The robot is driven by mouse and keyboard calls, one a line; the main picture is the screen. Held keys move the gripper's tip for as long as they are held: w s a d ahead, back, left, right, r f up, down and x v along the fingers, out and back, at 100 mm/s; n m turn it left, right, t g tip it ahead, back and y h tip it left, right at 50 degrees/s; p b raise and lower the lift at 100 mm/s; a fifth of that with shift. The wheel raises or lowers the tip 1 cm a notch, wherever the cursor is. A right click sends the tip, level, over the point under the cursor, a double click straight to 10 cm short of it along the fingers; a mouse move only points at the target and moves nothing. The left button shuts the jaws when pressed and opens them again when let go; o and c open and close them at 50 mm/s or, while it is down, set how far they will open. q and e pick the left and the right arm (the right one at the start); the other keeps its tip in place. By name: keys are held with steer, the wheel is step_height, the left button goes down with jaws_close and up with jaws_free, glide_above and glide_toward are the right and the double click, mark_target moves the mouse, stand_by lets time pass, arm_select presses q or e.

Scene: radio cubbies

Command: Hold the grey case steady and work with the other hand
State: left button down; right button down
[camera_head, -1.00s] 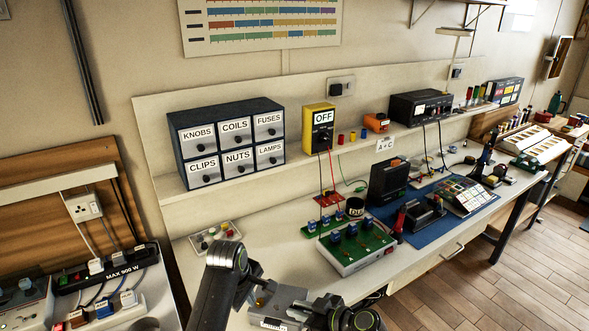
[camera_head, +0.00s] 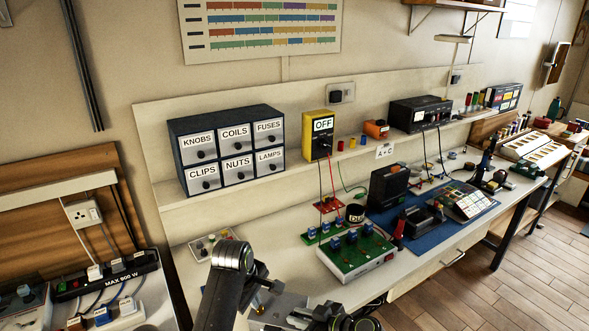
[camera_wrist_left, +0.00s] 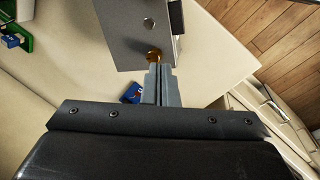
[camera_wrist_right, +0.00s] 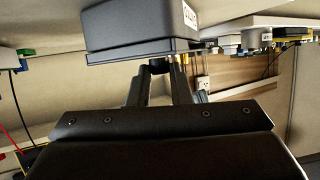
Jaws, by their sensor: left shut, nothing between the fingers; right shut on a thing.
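The grey case (camera_head: 287,303) is at the bottom of the head view, partly cut off and hidden by my arms. My right gripper (camera_wrist_right: 160,66) is shut on it. In the right wrist view the case (camera_wrist_right: 135,28) is a dark grey box with a white label. My left gripper (camera_wrist_left: 160,70) is shut and empty in front of the case's grey face (camera_wrist_left: 133,28). An amber round part (camera_wrist_left: 153,55) is at its fingertips; I cannot tell whether they touch. A small blue part (camera_wrist_left: 131,93) lies beside the fingers.
A green circuit board (camera_head: 355,252) stands to the right on the bench. A labelled drawer cabinet (camera_head: 228,146) and a yellow meter (camera_head: 319,135) marked OFF stand on the shelf. A power strip (camera_head: 105,275) is at the left. A small parts tray (camera_head: 214,243) sits behind my left arm.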

mark_target(254, 316)
arm_select(q)
steer(key=shift+s+a+x, duration=0.1)
steer(key=shift+s+x, duration=0.1)
steer(key=shift+x, duration=0.7)
steer(key=shift+s+a+x, duration=0.1)
steer(key=shift+s+x, duration=0.05)
steer(key=shift+x, duration=0.75)
steer(key=shift+s+a+x, duration=0.1)
steer(key=shift+s+x, duration=0.1)
steer(key=shift+x, duration=0.65)
steer(key=shift+w+f, duration=0.15)
steer(key=shift+w, duration=0.5)
steer(key=shift+w+a, duration=0.25)
steer(key=shift+a, duration=0.2)
steer(key=shift+s+a, duration=0.25)
steer(key=shift+s, duration=0.1)
steer(key=shift+w+d+v, duration=0.1)
steer(key=shift+w+v, duration=0.1)
steer(key=shift+v, duration=0.8)
steer(key=shift+w+d+v, duration=0.15)
steer(key=shift+w+v, duration=0.05)
steer(key=shift+v, duration=0.75)
steer(key=shift+w+d+v, duration=0.1)
steer(key=shift+w+v, duration=0.1)
steer(key=shift+v, duration=0.8)
